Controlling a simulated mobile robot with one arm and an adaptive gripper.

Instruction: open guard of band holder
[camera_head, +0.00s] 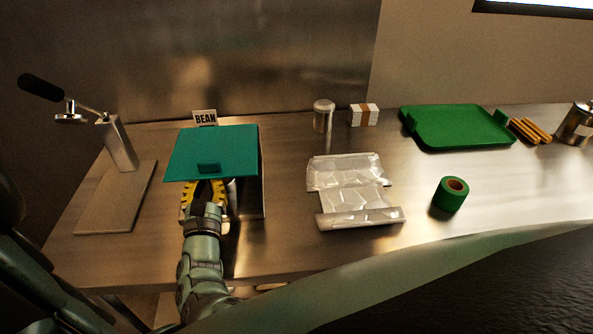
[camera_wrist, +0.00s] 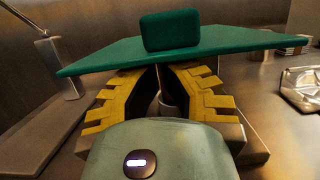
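The guard (camera_head: 215,145) is a flat teal panel with a small tab (camera_head: 208,168) near its front edge. It covers the top of a box-like holder (camera_head: 262,190), whose inside is mostly hidden. In the wrist view the guard (camera_wrist: 105,60) spans the upper middle, with its block-like tab (camera_wrist: 170,30) above the fingers. My gripper (camera_head: 204,187) is at the holder's front, below the tab. Its yellow toothed fingers (camera_wrist: 161,75) stand apart, with a grey round part between them. The guard hides the fingertips, and I cannot tell whether they touch it. Nothing is seen held.
A lever press (camera_head: 120,145) on a board stands left. A BEAN sign (camera_head: 205,117) is behind the guard. A crumpled clear wrap (camera_head: 350,172), green tape roll (camera_head: 450,194), banded white stack (camera_head: 364,115), shaker (camera_head: 323,115) and green tray (camera_head: 455,127) lie right.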

